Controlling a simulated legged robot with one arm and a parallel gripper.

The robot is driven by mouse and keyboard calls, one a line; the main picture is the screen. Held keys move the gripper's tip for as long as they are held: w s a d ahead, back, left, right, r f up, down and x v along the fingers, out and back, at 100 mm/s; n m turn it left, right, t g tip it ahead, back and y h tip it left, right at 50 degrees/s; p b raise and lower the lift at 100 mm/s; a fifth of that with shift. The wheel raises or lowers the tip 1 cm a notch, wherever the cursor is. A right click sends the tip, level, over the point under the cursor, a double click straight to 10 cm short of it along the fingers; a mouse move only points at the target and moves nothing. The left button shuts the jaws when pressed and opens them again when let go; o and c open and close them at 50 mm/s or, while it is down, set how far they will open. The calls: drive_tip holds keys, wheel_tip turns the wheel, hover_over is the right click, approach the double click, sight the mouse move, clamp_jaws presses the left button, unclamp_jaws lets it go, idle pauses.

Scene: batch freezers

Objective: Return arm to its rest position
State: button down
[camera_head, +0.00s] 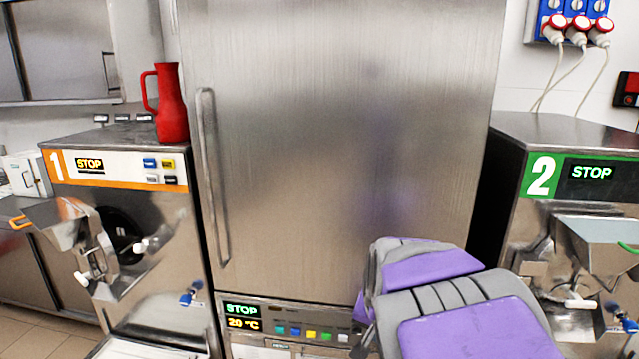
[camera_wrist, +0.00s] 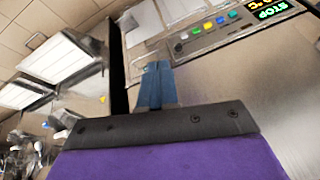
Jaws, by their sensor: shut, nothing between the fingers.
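My arm (camera_head: 465,320), with purple and grey covers, is at the lower right in the head view, folded in front of the tall steel cabinet (camera_head: 340,130). My gripper (camera_wrist: 157,75) shows in the wrist view, its two blue-grey fingers together with nothing between them. The fingers point towards the lower part of the cabinet front, near the control panel (camera_wrist: 222,28). In the head view the gripper is mostly hidden behind my arm.
Machine 1 (camera_head: 130,180), with a red jug (camera_head: 170,105) on top, stands at the left. Machine 2 (camera_head: 575,165) stands at the right, close to my arm. The cabinet has a vertical handle (camera_head: 212,175). Plugs (camera_head: 577,30) hang on the wall.

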drive_tip(key=s+d+f+n+g, duration=0.1)
drive_tip(key=s+f+n+g, duration=0.1)
drive_tip(key=s, duration=1.4)
drive_tip(key=s+d+f+n+g, duration=0.2)
drive_tip(key=s+f+g, duration=0.1)
drive_tip(key=s, duration=1.4)
drive_tip(key=shift+n+g, duration=0.3)
drive_tip(key=shift+g, duration=0.4)
drive_tip(key=shift+d, duration=0.15)
